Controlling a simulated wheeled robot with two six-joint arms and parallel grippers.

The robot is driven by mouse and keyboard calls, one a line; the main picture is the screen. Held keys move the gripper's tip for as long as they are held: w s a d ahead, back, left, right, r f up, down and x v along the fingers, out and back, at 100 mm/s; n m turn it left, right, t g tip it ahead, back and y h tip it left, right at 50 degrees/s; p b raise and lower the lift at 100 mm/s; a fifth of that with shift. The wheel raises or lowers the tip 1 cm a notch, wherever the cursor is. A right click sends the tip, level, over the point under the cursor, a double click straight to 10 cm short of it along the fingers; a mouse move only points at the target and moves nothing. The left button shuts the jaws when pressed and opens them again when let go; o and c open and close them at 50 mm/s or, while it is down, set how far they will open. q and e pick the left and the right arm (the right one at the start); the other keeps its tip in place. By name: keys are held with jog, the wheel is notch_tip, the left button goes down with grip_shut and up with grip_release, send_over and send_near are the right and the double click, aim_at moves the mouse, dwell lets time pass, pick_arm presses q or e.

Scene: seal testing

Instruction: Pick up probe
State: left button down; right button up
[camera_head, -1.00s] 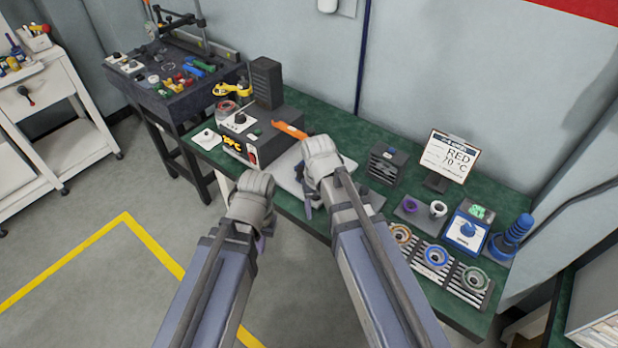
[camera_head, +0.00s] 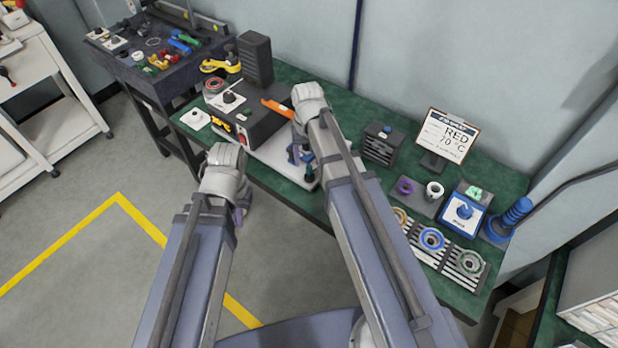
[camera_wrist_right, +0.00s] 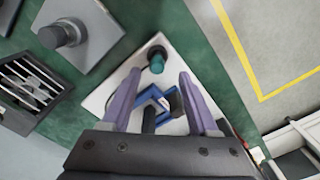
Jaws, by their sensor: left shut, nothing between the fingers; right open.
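An orange-handled tool (camera_head: 278,108), possibly the probe, lies across the dark control box (camera_head: 255,120); I cannot tell for sure. My right gripper (camera_wrist_right: 157,95) is open, its purple fingers apart above a white base plate (camera_wrist_right: 100,98). A blue bracket-like piece (camera_wrist_right: 150,98) shows between the fingers, and a dark teal knob (camera_wrist_right: 157,62) stands just beyond the tips. I cannot see contact with either. In the head view my right gripper (camera_head: 304,148) is over the bench, partly hidden by its own wrist. My left gripper (camera_head: 240,214) is shut and empty, in front of the bench edge.
A tall black block (camera_head: 256,60) stands behind the control box. Open floor lies left.

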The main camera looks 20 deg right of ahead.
aim_at(309, 166)
jog(key=shift+s+d+f+b, duration=0.1)
jog(key=shift+f+b, duration=1.2)
jog(key=shift+f, duration=0.05)
jog(key=shift+s+d+f+b, duration=0.1)
jog(key=shift+f+b, duration=1.2)
jog(key=shift+r, duration=0.1)
grip_shut()
